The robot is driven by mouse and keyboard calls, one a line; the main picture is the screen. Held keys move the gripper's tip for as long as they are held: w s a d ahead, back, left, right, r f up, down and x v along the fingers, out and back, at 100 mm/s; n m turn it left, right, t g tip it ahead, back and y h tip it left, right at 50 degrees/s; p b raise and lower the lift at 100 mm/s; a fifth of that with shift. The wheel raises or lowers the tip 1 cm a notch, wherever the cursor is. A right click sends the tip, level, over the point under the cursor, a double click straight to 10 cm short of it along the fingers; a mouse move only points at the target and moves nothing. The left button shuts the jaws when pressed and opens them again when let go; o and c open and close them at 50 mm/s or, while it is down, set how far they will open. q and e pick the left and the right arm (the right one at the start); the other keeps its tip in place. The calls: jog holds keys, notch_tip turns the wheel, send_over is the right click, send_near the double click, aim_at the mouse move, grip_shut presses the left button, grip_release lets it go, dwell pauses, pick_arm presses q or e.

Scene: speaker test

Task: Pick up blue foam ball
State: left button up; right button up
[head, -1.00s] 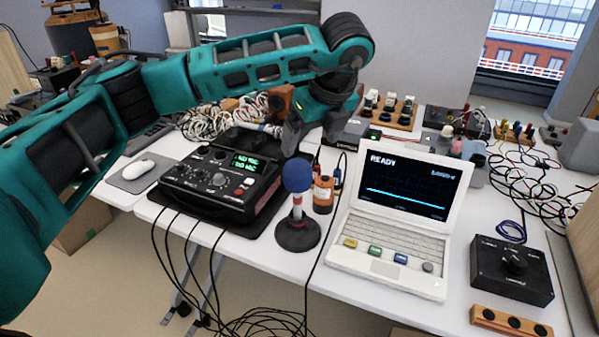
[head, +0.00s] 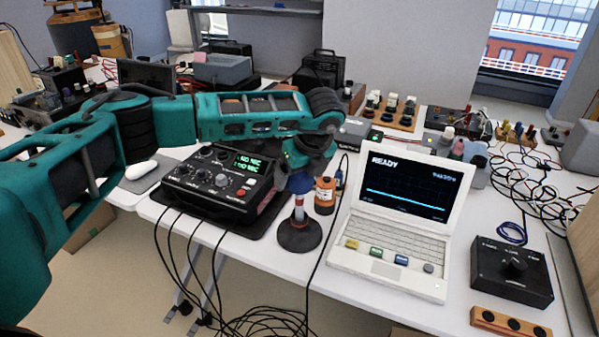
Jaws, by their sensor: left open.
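The blue foam ball (head: 301,185) sits on top of a red and white post on a round dark base (head: 299,234), which stands upright on the white table. My left gripper (head: 300,180) comes down from above and is open at the ball, with its fingers around the ball's upper part. The gripper hides much of the ball, and I cannot tell whether the fingers touch it. My right gripper is not in view.
A black control box (head: 215,180) with a green display is to the left of the post. Black cables (head: 260,322) hang off the front edge.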

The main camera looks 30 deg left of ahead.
pick_arm(q)
jog(key=shift+c, duration=0.2)
jog(key=c, duration=1.1)
jog(key=shift+o, duration=0.2)
jog(key=shift+r, duration=0.1)
notch_tip(320, 180, up, 20)
jog(key=shift+f, duration=0.1)
